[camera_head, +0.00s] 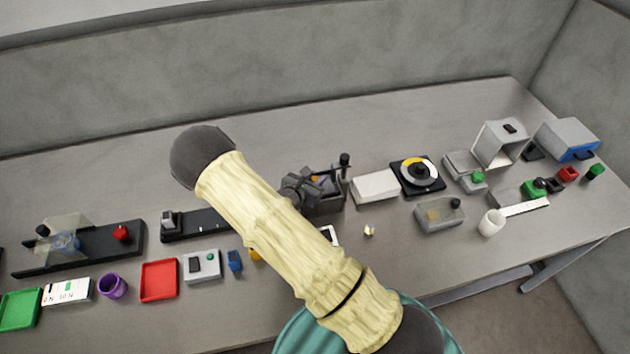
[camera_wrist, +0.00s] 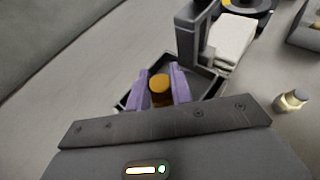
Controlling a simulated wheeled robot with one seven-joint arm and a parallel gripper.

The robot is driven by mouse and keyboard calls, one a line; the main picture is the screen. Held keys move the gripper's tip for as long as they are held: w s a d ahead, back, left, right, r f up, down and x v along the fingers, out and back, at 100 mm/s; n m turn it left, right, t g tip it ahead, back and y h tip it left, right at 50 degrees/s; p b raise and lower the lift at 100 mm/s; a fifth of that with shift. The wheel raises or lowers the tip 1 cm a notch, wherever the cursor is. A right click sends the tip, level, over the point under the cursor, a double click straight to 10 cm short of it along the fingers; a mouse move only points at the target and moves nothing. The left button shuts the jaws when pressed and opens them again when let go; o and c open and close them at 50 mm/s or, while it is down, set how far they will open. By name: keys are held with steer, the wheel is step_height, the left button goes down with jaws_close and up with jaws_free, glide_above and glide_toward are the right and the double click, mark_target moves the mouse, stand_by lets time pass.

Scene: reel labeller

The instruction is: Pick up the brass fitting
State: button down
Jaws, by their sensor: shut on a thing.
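In the wrist view my gripper (camera_wrist: 162,84) has its two purple fingers closed on a brass-coloured, short round piece, the brass fitting (camera_wrist: 160,90). Its rounded end shows between the fingertips. A dark open tray (camera_wrist: 204,86) with a black upright post lies beneath and beyond the fingertips. I cannot tell whether the fitting touches the tray. In the head view my gripper (camera_head: 301,188) is by the dark tray, partly hidden by my arm, and a small orange-brown spot shows near it.
A small pale fitting with a dark end (camera_wrist: 291,100) lies on the bench to the right. A white block (camera_head: 375,186) and a black-and-yellow dial unit (camera_head: 418,175) stand right of the tray.

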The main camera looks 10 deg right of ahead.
mark_target(315, 178)
step_height(315, 178, up, 10)
steer(key=shift+w+a+b, duration=0.1)
steer(key=shift+b, duration=1)
steer(key=shift+f, duration=0.15)
